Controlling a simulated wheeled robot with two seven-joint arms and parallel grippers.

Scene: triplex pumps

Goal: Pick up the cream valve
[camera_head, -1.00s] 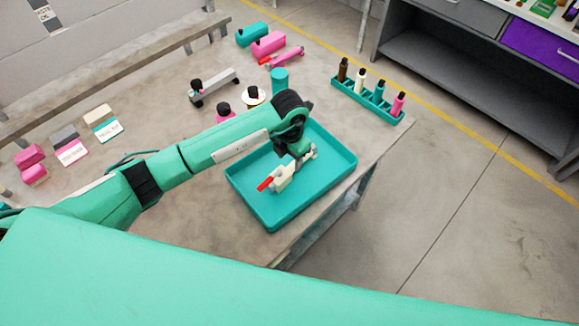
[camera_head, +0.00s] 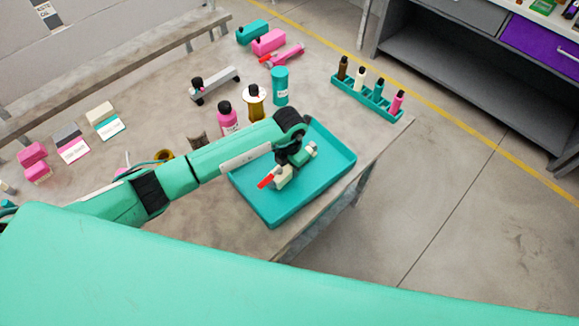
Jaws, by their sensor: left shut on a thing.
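The cream valve (camera_head: 284,177) with its red handle (camera_head: 267,181) shows over the teal tray (camera_head: 268,213), at the tray's middle. My left gripper (camera_head: 287,167) is shut on the valve; the dark wrist hides part of the jaws and of the valve's upper side. I cannot tell whether the valve touches the tray floor or hangs just above it. My right gripper is not in view.
The tray sits near the table's right edge. Behind it stand a pink bottle (camera_head: 227,117), an amber bottle (camera_head: 254,103) and a teal cylinder (camera_head: 280,86). A teal rack (camera_head: 366,101) with several bottles is at the back right. Label cards and pink blocks lie at the left.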

